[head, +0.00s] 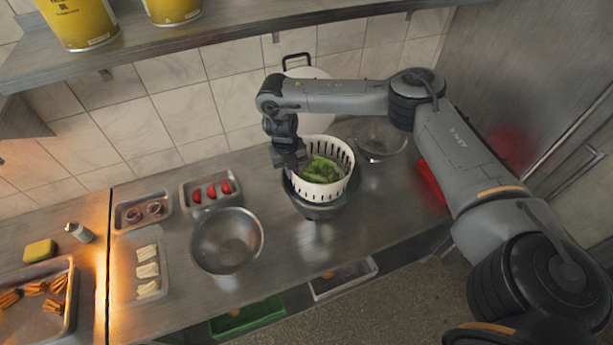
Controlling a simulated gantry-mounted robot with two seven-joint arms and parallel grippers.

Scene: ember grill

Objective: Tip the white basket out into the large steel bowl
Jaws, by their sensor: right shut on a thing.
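The white basket (326,190) is slotted and holds green leaves (321,168). It is upright, in or just above a dark grey base (319,210) on the counter; I cannot tell whether it touches it. My right gripper (293,165) is shut on the left side of the basket's rim; the fingertips are partly hidden. The large steel bowl (228,243) stands to the left and nearer the front edge, and looks empty. My left gripper is not in view.
A clear bowl (381,140) and a red tray (431,182) are at the right. A shelf (240,27) with yellow tins (78,22) hangs above.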

